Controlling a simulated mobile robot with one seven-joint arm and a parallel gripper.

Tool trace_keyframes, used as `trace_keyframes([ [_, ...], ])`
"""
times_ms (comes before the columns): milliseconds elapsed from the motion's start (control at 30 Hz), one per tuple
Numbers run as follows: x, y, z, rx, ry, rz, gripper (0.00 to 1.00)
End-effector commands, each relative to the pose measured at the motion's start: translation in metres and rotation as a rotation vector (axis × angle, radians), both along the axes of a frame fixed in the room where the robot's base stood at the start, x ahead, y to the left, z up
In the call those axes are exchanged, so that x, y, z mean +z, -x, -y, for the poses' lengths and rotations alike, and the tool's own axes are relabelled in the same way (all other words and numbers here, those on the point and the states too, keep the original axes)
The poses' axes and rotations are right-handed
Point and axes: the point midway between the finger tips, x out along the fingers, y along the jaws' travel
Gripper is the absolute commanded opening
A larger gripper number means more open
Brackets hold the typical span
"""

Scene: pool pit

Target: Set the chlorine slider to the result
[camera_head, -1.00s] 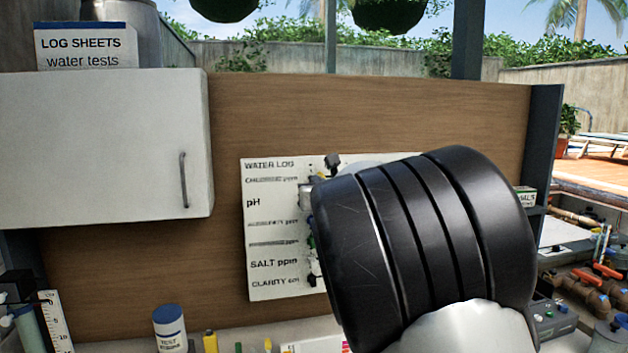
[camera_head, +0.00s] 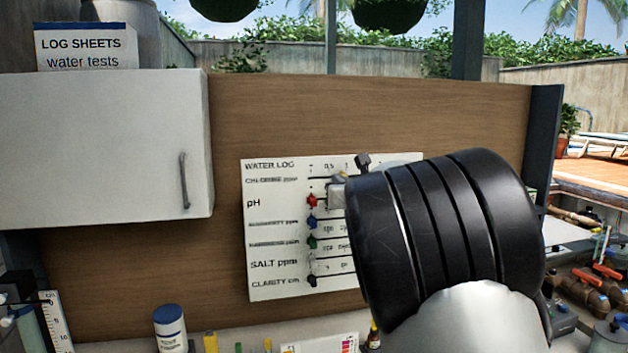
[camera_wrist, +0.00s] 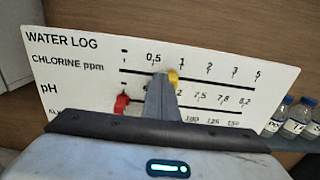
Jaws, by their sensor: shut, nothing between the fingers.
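The water log board (camera_head: 262,185) hangs on the wooden panel and also shows in the wrist view (camera_wrist: 48,62). Its top row is the chlorine ppm scale, marked a dash, 0.5, 1, 2, 3 and 5. The yellow chlorine slider (camera_wrist: 173,76) is between 0.5 and 1, close to 1. In the head view the slider (camera_head: 340,178) is partly hidden. My gripper (camera_wrist: 161,82) is shut and empty. Its fingertips are just left of the yellow slider, apparently against it. In the head view my gripper (camera_head: 338,193) covers the right of the board.
The red pH slider (camera_head: 311,200) and the blue (camera_head: 312,220) and green (camera_head: 312,243) sliders sit at their rows' left ends. A strip with coloured patches (camera_head: 348,344) and a test bottle (camera_head: 170,328) stand below. A cabinet (camera_head: 100,145) is at the left.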

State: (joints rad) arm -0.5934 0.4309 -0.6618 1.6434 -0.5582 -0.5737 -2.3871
Motion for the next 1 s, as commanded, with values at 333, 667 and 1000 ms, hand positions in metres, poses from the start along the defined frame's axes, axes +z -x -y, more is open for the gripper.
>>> trace_keyframes([
  [333, -0.001, -0.002, 0.005, 0.001, 0.000, 0.001, 0.00],
  [667, -0.002, 0.002, -0.006, 0.000, 0.000, 0.000, 0.00],
  [1000, -0.004, 0.022, -0.001, 0.000, -0.002, 0.002, 0.00],
])
